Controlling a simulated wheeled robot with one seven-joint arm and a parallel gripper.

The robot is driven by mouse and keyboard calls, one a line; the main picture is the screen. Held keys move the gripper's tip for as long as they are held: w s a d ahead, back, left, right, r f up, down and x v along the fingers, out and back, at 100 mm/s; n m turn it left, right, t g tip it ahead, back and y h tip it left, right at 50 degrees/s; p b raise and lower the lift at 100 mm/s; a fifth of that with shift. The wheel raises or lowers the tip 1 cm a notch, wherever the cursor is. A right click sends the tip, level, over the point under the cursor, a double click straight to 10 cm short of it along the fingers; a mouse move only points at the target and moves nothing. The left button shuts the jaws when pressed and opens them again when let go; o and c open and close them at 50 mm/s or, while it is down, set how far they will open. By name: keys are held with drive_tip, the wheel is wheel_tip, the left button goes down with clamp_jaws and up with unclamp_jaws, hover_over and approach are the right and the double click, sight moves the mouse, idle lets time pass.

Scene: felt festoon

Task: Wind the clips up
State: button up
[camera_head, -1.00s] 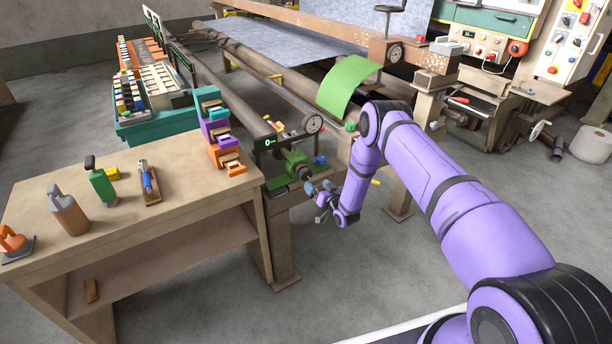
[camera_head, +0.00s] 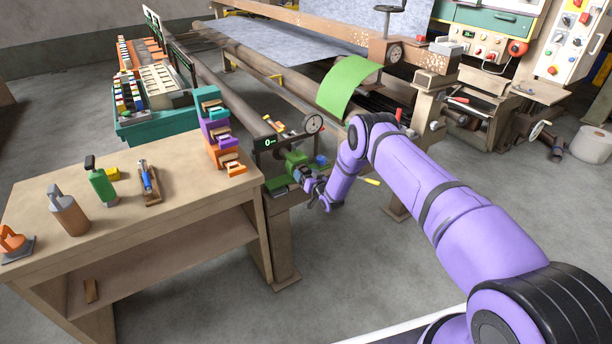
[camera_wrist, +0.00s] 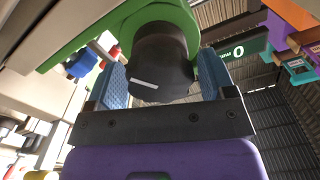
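A green winding unit (camera_head: 296,160) sits on the machine's near corner, beside the bench's right end. It carries a dark grey round knob (camera_wrist: 163,60) with a white mark on its face. My gripper (camera_head: 308,183) is at this knob. In the wrist view its two blue fingers (camera_wrist: 163,83) stand wide apart, one on each side of the knob. Whether the pads touch the knob cannot be told. A small display (camera_head: 269,142) above the unit shows 0, also visible in the wrist view (camera_wrist: 237,52). I cannot make out the clips with certainty.
A round dial (camera_head: 314,123) stands above the unit. A green felt sheet (camera_head: 347,88) hangs over the machine. The bench (camera_head: 150,208) on the left holds stacked coloured trays (camera_head: 219,135) and several hand tools.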

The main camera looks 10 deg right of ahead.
drive_tip(key=c, duration=0.7)
